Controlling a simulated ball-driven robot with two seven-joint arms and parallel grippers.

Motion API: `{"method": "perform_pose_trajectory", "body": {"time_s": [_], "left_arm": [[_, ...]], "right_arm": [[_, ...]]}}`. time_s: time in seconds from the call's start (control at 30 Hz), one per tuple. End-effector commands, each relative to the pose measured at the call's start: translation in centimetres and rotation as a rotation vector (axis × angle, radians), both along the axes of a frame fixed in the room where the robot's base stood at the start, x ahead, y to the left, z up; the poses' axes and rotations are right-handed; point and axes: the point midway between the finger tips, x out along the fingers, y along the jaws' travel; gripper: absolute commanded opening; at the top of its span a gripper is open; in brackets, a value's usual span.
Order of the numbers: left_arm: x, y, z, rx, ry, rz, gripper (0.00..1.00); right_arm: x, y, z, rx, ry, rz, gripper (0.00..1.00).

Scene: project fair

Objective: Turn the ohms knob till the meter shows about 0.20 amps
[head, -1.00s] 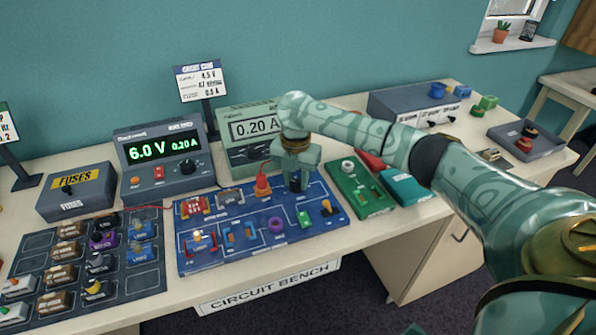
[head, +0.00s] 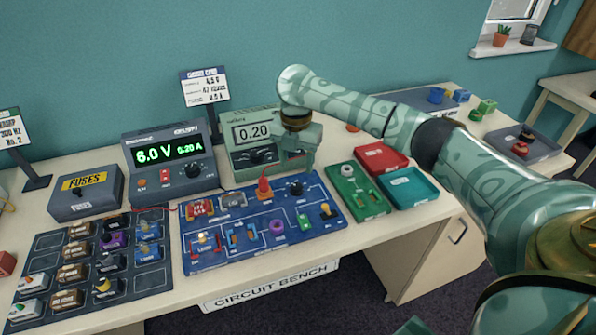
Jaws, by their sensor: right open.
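The ohms knob appears to be the black knob (head: 296,188) at the upper right of the blue circuit board (head: 265,260); its marking is too small to read. The pale green meter (head: 240,158) behind the board shows 0.20. My right gripper (head: 297,168) is open and empty, just above and behind the black knob and apart from it. It covers the right side of the meter. My left gripper is not in view.
The power supply (head: 148,192) shows 6.0 V and 0.20 A. A red plug (head: 264,188) stands close to the left of the knob. A parts tray (head: 60,308) is at left.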

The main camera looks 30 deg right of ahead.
Motion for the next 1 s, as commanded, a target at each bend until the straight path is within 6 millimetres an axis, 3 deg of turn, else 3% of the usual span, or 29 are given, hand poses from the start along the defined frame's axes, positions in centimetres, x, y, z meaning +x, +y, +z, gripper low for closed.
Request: {"method": "perform_pose_trajectory", "body": {"time_s": [0.03,0.1,0.33,0.5,1.0], "left_arm": [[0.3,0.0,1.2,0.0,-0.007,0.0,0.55],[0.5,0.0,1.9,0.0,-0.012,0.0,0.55],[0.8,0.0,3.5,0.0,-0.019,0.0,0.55],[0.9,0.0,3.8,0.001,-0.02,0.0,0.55],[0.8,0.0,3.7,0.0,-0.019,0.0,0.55]], "right_arm": [[0.0,0.0,2.3,0.0,-0.006,0.0,0.52],[0.0,0.0,4.0,-0.001,-0.006,0.0,0.52],[0.0,0.0,7.9,0.0,-0.001,0.0,0.52],[0.0,0.0,8.8,0.0,0.0,-0.001,0.52],[0.0,0.0,8.7,0.0,0.0,0.0,0.52]]}}
